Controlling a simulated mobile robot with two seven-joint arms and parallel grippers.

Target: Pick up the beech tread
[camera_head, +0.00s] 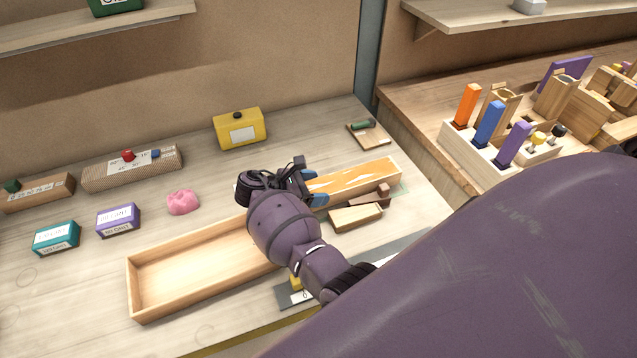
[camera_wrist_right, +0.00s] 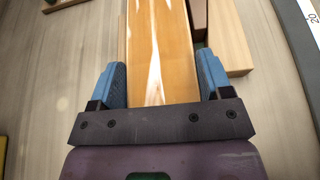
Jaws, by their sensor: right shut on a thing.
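The beech tread appears to be the long wooden board (camera_head: 360,178) with orange-brown and pale streaks, at the right of the workbench. My right gripper (camera_head: 311,191) is at its left part, with blue fingers on either side. In the right wrist view the board (camera_wrist_right: 160,50) runs away between the two blue fingertips (camera_wrist_right: 161,85), and the gripper is shut on it. The board's near end is hidden by the gripper. I cannot tell whether it is clear of the bench. My left gripper is not in view.
A long open wooden tray (camera_head: 135,284) lies left of my right gripper, partly hidden by it. A small wooden block (camera_head: 355,218) lies just in front of the board. A yellow box (camera_head: 240,130) and pink lump (camera_head: 182,202) stand behind. A holder with coloured tools (camera_head: 480,150) stands right.

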